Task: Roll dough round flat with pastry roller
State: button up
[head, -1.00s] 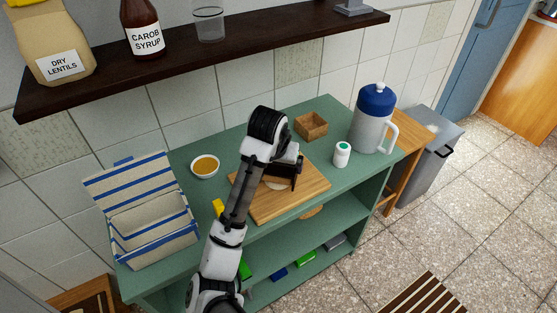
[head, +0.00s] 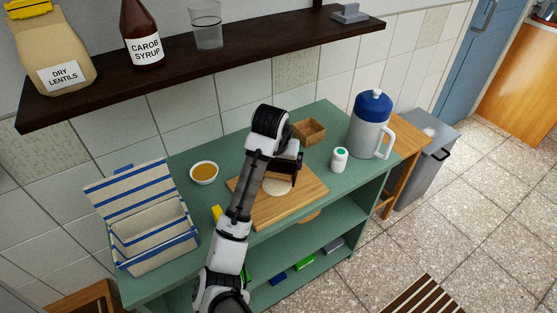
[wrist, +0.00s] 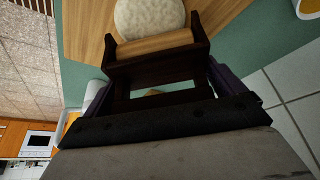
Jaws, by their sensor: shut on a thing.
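The pale round of dough (head: 275,186) lies on the wooden board (head: 262,214); it also shows at the top of the wrist view (wrist: 150,16). My gripper (wrist: 160,84) is shut on the dark frame of the pastry roller (wrist: 158,68). The roller's light wooden cylinder (wrist: 155,44) lies across the near edge of the dough in the wrist view. Whether it touches the dough I cannot tell. In the head view my gripper (head: 288,163) is over the board's far side, and my wrist hides much of the roller.
A bowl of yellow-brown contents (head: 204,173) stands left of the board. A small wooden box (head: 309,132), a white jar (head: 340,160) and a blue-lidded jug (head: 370,130) stand to the right. A striped box (head: 150,240) is at the left end, and a shelf (head: 240,55) hangs above.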

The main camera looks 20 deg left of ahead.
notch_tip(320, 180, up, 6)
jog(key=p, duration=0.4)
jog(key=shift+p, duration=0.35)
jog(key=shift+r+b, duration=0.3)
jog(key=shift+r, duration=0.75)
